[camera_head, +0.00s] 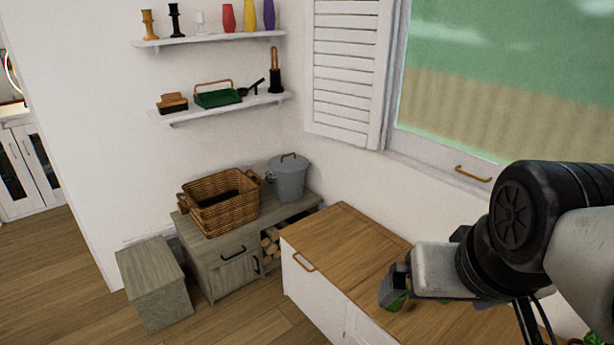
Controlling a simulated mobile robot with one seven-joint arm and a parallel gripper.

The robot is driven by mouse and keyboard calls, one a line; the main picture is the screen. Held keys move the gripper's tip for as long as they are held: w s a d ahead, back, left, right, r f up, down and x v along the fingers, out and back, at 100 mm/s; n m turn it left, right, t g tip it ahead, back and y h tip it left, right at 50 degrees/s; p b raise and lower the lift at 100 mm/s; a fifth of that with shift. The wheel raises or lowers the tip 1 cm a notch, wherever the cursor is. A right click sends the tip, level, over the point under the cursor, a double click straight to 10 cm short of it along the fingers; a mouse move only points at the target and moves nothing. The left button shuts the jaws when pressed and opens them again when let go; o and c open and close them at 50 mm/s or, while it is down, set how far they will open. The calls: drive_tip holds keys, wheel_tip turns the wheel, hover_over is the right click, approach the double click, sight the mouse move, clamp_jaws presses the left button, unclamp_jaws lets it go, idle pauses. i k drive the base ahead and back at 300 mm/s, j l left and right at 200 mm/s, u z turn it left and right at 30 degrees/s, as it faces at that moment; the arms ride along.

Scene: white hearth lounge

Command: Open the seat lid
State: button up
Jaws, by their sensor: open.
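The window seat is a low white bench with a wooden top under the window. Its seat lid (345,240) is the wooden panel at the left end, lying flat and shut. A brass handle (303,262) sits on the lid's front left edge. A seam divides this lid from the wooden top further right. My gripper (393,293) is open, in front of the bench top in the picture, to the right of the handle and apart from it. A green patch shows by its fingertips; I cannot tell what it is.
A grey cabinet (230,273) left of the bench carries a wicker basket (222,205) and a lidded grey bucket (289,180). A grey box (153,280) stands on the floor. The window shutter (347,70) is above the bench. Wooden floor lies clear at front left.

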sight(347, 251)
drive_tip(key=k+u, duration=0.1)
drive_tip(key=u, duration=0.35)
drive_tip(key=i+j+z, duration=0.25)
drive_tip(key=i+j, duration=1.3)
